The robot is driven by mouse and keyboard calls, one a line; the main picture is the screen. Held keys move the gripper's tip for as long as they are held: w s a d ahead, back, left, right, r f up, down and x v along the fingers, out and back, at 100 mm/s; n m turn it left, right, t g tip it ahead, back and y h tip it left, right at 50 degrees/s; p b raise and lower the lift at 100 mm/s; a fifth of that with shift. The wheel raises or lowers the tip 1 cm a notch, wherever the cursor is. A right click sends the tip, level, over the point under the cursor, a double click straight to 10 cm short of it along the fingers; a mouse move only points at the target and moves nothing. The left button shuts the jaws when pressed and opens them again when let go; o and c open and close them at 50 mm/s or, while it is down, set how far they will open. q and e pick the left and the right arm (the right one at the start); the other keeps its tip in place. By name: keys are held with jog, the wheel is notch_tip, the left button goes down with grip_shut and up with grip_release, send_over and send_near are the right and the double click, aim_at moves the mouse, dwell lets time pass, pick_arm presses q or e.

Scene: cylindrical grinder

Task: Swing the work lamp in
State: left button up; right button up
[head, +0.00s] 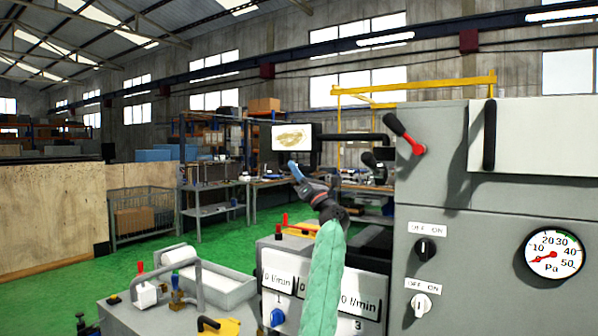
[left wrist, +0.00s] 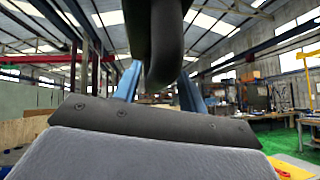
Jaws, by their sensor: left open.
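The work lamp (head: 293,137) appears to be the dark-framed panel with a bright white face and yellowish marks, on a black arm (head: 355,137) running right toward the machine. My left gripper (head: 297,172) is just below the panel in the head view, its blue fingertips pointing up at it. In the left wrist view the blue fingers of the left gripper (left wrist: 158,88) stand apart. A dark rounded bar (left wrist: 163,45) comes down from the top between them in the picture. I cannot tell whether it touches them. My right gripper is not in view.
The grey machine cabinet (head: 470,260) with switches, a red-tipped lever (head: 408,136) and a pressure gauge (head: 554,255) fills the right. A grey machine with a tray (head: 225,287) is at lower left.

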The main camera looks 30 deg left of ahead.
pick_arm(q)
jog(key=b+v, duration=0.2)
jog(key=v, duration=0.5)
jog(key=shift+f, duration=0.15)
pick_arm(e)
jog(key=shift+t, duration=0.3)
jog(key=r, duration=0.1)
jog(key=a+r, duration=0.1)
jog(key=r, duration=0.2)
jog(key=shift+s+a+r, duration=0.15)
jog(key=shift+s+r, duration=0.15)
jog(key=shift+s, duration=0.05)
pick_arm(q)
jog(key=shift+w+d, duration=0.1)
